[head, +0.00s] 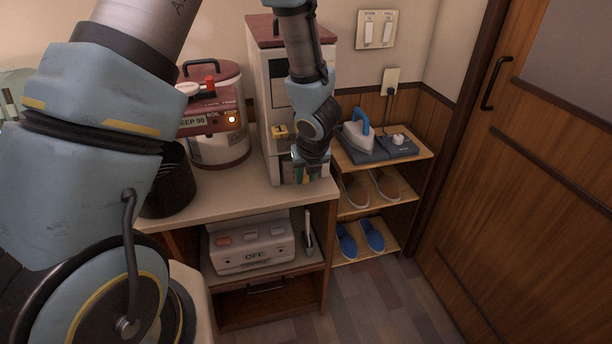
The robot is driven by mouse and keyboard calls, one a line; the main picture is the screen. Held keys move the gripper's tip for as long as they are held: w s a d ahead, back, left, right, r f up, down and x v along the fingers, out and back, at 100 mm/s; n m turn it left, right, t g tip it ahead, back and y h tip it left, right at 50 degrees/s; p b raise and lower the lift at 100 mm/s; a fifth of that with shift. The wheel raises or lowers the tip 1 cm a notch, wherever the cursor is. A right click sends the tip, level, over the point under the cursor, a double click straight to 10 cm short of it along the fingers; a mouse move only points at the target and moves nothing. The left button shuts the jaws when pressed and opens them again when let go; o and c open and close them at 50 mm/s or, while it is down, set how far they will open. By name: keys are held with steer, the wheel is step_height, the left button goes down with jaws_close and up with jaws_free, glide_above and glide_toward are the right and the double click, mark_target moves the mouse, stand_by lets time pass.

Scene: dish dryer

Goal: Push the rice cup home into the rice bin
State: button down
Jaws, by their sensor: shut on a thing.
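The rice bin (268,130) is the tall white box with a dark red lid, standing on the counter at the centre. My gripper (309,174) is at the low front of the bin, near the counter top. It is shut on the rice cup, at the bin's base. The gripper and wrist hide most of the cup, so I cannot tell how far it sits inside the bin. My forearm hangs down in front of the bin's right side.
To the right, a small shelf (418,150) holds a blue iron (357,137), with shoes below. The counter's front strip (235,195) is clear.

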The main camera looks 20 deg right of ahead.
steer(key=c, duration=0.6)
jaws_free()
steer(key=p+v, duration=0.2)
steer(key=v, duration=0.8)
steer(key=shift+r, duration=0.4)
steer(key=shift+s, duration=0.2)
